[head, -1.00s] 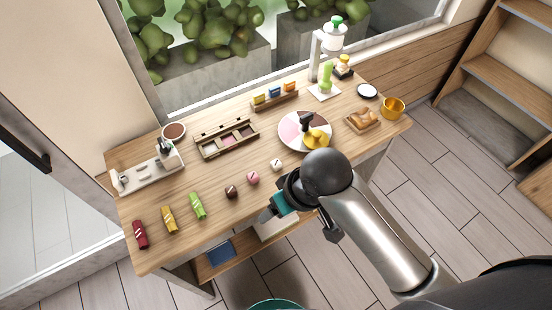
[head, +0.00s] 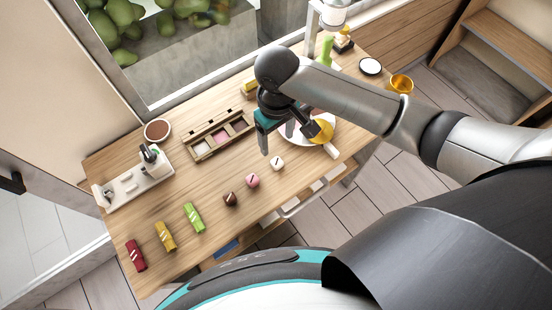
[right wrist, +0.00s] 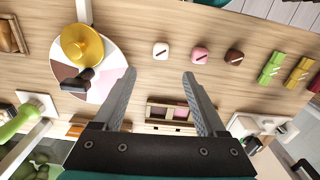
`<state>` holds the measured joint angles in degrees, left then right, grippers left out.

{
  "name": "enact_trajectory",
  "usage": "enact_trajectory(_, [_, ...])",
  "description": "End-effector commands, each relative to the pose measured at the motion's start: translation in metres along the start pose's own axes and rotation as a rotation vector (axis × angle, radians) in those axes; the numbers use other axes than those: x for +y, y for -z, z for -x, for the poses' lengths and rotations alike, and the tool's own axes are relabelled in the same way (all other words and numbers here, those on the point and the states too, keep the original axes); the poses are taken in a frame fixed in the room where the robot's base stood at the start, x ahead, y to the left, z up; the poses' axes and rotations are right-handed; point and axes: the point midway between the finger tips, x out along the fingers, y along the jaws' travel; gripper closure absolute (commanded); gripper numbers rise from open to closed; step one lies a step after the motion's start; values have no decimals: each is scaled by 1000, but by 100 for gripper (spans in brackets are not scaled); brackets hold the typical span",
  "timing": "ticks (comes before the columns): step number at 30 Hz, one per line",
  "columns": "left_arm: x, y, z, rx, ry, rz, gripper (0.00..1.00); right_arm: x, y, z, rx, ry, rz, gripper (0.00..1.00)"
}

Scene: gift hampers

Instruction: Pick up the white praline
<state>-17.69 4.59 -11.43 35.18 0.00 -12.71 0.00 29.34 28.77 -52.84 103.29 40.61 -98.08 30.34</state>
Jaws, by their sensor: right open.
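The white praline (head: 277,163) is a small white cube with a dark stripe, standing on the wooden table near its front edge. It also shows in the right wrist view (right wrist: 161,50), beyond my fingertips and between their lines. My right gripper (right wrist: 160,72) is open and empty. In the head view my right gripper (head: 290,148) is above the table, over the area behind the white praline, apart from it. A pink praline (head: 252,181) and a dark brown praline (head: 230,199) stand in a row beside it. My left gripper is not in view.
A round plate (right wrist: 108,52) with a yellow item and a dark item lies close by. A partitioned wooden box (head: 219,136) is behind the pralines. Red, yellow and green wrapped bars (head: 194,216) lie front left. Bare table surrounds the pralines.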

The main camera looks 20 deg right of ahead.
Motion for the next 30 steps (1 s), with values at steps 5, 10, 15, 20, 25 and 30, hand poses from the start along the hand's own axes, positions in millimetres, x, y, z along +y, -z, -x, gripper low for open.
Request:
enact_trajectory(5, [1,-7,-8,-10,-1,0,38,-1,0,-38,-2,0,0,26])
enact_trajectory(10, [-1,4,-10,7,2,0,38,-1,1,-52,2,0,2,26])
enact_trajectory(15, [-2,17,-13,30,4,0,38,-1,1,-66,1,0,2,26])
enact_trajectory(20, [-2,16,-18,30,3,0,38,-2,1,-91,0,0,1,26])
enact_trajectory(25, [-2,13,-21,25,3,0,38,-2,1,-105,2,0,2,26])
enact_trajectory(30, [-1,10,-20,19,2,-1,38,-2,2,-106,4,0,2,26])
